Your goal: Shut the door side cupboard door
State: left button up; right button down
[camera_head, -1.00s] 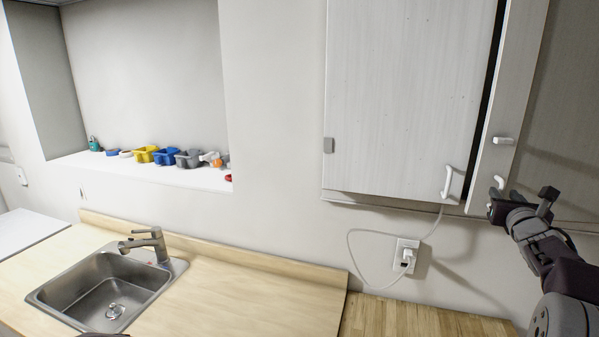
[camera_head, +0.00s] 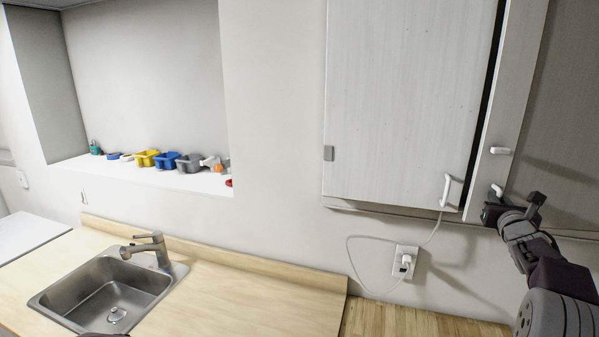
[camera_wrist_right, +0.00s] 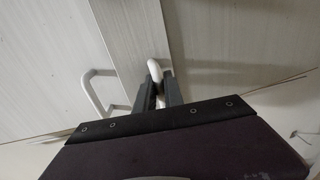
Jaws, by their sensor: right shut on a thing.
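The pale wood-grain cupboard has a left door (camera_head: 410,95) lying flat in its front. The right door (camera_head: 508,105) stands ajar, its narrow edge turned towards me and a dark gap between the two. My right gripper (camera_head: 492,212) is at the lower part of the right door. In the right wrist view its fingers (camera_wrist_right: 160,92) are shut on the white handle (camera_wrist_right: 155,68) of that door. The left door's white handle (camera_wrist_right: 95,92) is beside it, untouched. A dark sliver (camera_head: 103,335) at the bottom edge may be my left gripper; its jaws are hidden.
Below the cupboard are a wall socket (camera_head: 404,262) with a plug and a loose cable. A counter (camera_head: 250,300) with a sink (camera_head: 105,290) and tap is at lower left. Small coloured bins (camera_head: 166,160) stand on the niche ledge. Open wall lies between niche and cupboard.

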jog(key=shift+m+g+h, duration=0.4)
jog(key=shift+m+h, duration=0.2)
jog(key=shift+h, duration=0.3)
jog(key=shift+w+d+b, duration=0.15)
jog(key=shift+w+b, duration=0.8)
jog(key=shift+w, duration=0.15)
jog(key=shift+w+d+b, duration=0.15)
jog(key=shift+w+b, duration=0.8)
jog(key=shift+w, duration=0.1)
jog(key=shift+r, duration=0.1)
jog(key=shift+c, duration=1)
grip_release()
jog(key=shift+o, duration=1)
jog(key=shift+s, duration=0.1)
